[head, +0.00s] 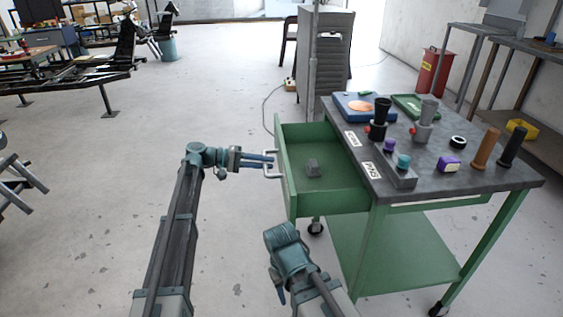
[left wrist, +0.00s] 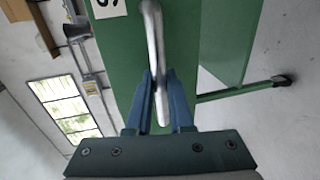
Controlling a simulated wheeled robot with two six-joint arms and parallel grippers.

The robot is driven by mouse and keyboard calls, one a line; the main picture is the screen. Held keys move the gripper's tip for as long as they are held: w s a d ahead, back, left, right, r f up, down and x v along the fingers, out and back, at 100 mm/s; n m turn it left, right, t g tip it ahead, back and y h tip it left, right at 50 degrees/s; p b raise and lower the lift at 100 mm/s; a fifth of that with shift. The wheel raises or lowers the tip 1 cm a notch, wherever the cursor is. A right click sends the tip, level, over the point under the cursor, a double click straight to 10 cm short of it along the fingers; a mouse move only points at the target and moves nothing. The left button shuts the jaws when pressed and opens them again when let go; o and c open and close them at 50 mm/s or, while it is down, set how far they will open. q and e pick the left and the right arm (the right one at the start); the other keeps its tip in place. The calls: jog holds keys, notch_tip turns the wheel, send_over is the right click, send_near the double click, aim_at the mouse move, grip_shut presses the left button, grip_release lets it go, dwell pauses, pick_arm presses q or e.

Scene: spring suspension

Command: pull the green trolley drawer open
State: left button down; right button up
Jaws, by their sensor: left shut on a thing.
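The green trolley drawer (head: 322,177) is pulled out to the left of the green trolley (head: 420,250) and stands open. In the left wrist view the blue fingers (left wrist: 160,105) close around the silver handle (left wrist: 154,50), in front of the green drawer front (left wrist: 125,60). My right arm shows at the bottom middle, below the drawer; its fingertips are not clearly visible.
The trolley's grey top (head: 460,182) holds several items, including a blue tray (head: 350,107), a green tray (head: 405,100) and cups. A grey cabinet (head: 330,50) stands behind. The floor left of the drawer is clear around my left arm.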

pick_arm(q)
jog(key=shift+f+v, duration=0.25)
jog(key=shift+v, duration=0.9)
jog(key=c, duration=0.8)
grip_release()
jog(key=shift+a, duration=0.1)
jog(key=p+v, duration=0.2)
jog(key=v, duration=1.1)
jog(key=shift+a+p, duration=0.35)
jog(key=shift+p, duration=0.05)
